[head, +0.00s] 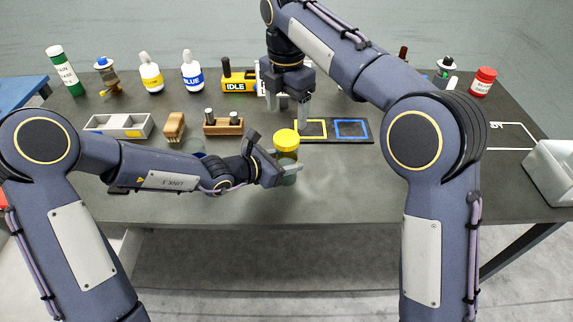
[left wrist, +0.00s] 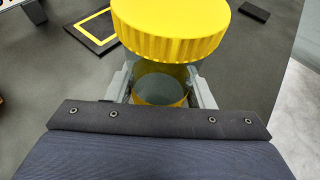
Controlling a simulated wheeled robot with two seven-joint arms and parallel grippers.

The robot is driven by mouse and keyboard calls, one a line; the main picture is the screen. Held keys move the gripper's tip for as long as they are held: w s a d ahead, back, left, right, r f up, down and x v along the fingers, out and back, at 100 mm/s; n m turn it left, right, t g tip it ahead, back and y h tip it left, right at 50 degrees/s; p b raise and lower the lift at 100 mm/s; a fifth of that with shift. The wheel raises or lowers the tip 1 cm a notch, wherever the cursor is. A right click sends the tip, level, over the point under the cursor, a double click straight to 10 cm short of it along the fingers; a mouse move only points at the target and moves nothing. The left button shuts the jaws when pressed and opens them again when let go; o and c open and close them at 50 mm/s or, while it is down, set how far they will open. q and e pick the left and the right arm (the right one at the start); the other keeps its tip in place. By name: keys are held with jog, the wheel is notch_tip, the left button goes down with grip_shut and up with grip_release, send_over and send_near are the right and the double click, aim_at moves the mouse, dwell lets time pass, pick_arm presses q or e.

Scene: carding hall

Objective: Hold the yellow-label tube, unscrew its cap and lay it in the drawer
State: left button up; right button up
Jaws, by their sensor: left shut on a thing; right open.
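The yellow-label tube (head: 287,178) is a clear, greenish jar-like body with a wide ribbed yellow cap (head: 286,139) on top. My left gripper (head: 276,162) is shut on the tube below the cap, near the front middle of the table. In the left wrist view the cap (left wrist: 170,30) sits above the fingers, and the clear body with some yellow (left wrist: 160,88) shows between them. Whether the tube's base touches the table is unclear. My right gripper (head: 291,108) is open and empty, pointing down behind the cap. I cannot clearly make out the drawer.
A dark mat with yellow and blue squares (head: 331,139) lies just behind the tube. A wooden block with two pegs (head: 223,127), a brush (head: 174,126) and a divided grey tray (head: 100,124) stand left. Bottles line the back. A white bin (head: 552,172) is far right.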

aim_at(287, 137)
pick_arm(q)
grip_shut()
pick_arm(e)
jog(key=m, duration=0.6)
jog(key=shift+f+m, duration=0.15)
jog(key=shift+m, duration=0.15)
jog(key=m, duration=0.5)
jog(key=shift+f, duration=0.15)
jog(key=m, duration=0.2)
jog(key=shift+m, duration=0.4)
jog(key=m, duration=0.5)
jog(key=shift+s+f, duration=0.1)
jog(key=m, duration=1)
jog(key=shift+m, duration=0.4)
jog(key=m, duration=1.7)
jog(key=shift+r+m, duration=0.25)
jog(key=shift+m, duration=0.15)
jog(key=m, duration=0.5)
jog(key=shift+r+m, duration=0.15)
jog(key=shift+m, duration=0.15)
jog(key=shift+f, duration=0.55)
notch_tip(287, 137, down, 7)
jog(key=shift+r, duration=0.1)
